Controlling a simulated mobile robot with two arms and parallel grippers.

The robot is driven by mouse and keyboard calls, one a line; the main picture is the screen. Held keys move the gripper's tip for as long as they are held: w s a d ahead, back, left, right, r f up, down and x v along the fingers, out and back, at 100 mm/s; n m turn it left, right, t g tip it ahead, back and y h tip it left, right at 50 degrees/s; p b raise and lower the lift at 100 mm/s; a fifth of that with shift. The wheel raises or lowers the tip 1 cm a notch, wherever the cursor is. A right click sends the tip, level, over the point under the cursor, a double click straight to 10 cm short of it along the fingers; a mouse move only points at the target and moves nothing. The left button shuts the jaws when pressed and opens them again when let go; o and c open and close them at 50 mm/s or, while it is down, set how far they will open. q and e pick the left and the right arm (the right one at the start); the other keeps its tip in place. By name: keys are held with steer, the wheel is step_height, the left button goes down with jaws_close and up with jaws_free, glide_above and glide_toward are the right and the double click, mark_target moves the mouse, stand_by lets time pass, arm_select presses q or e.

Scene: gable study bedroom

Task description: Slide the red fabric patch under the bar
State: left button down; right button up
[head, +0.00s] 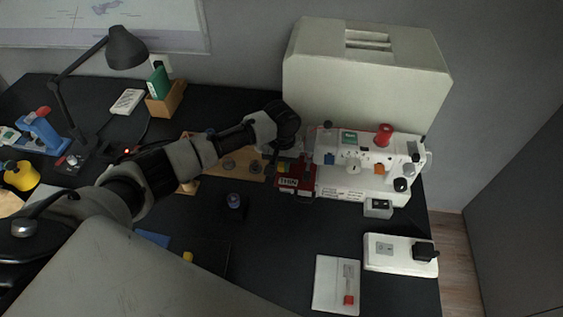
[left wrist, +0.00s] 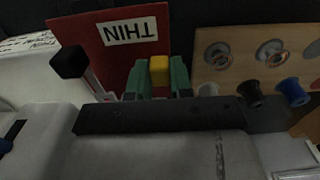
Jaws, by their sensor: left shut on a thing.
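The red fabric patch (head: 307,183) with a white THIN label lies at the left end of the white sewing machine (head: 352,182). In the left wrist view the patch (left wrist: 88,38) fills the upper left, its label upside down. My left gripper (head: 285,166) is over the patch's left part. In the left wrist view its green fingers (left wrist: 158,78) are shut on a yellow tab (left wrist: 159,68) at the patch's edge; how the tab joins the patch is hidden. I cannot make out the bar clearly. My right gripper is not in view.
A wooden spool board (head: 245,165) is left of the patch; several spools show on it in the left wrist view. A black knob on a rod (left wrist: 69,62) is close left of my fingers. A white cover (head: 365,75) stands behind the machine. The front desk centre is mostly clear.

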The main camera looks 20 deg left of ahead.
arm_select(q)
steer(key=shift+p, duration=0.45)
stand_by(0.6)
steer(key=c, duration=0.9)
jaws_free()
steer(key=shift+c, duration=0.2)
step_height(320, 180, up, 11)
steer(key=shift+f, duration=0.15)
